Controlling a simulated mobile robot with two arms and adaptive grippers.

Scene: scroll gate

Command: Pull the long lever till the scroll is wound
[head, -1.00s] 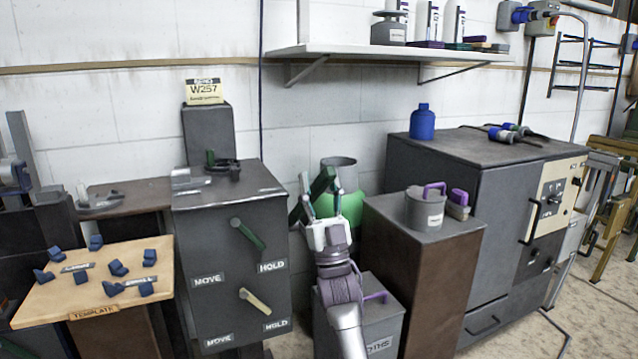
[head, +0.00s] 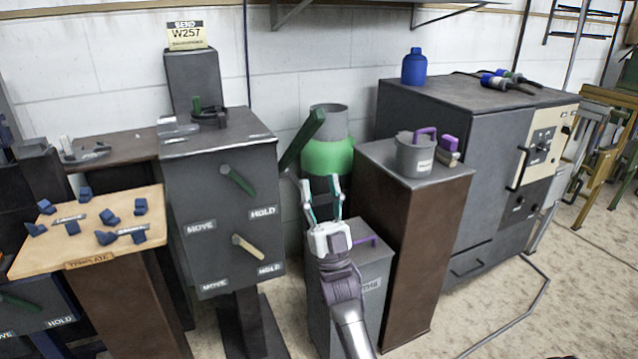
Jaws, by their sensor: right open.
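A long dark green lever (head: 303,140) slants up to the right beside the grey cabinet (head: 220,215), in front of a green and grey cylinder (head: 326,160). Where its lower end is fixed cannot be told. My right gripper (head: 321,186) is open and empty, fingers pointing up, below and right of the lever and apart from it in the picture. The cabinet's front has a short green lever (head: 238,180) and a short beige lever (head: 249,247) between MOVE and HOLD labels. I cannot make out a scroll. My left gripper is not in view.
A grey bin (head: 374,285) with a purple handle stands behind my right arm. A brown pedestal (head: 425,245) carries a grey canister (head: 415,155). A wooden board (head: 60,250) with blue pieces is at left. Open floor lies at lower right.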

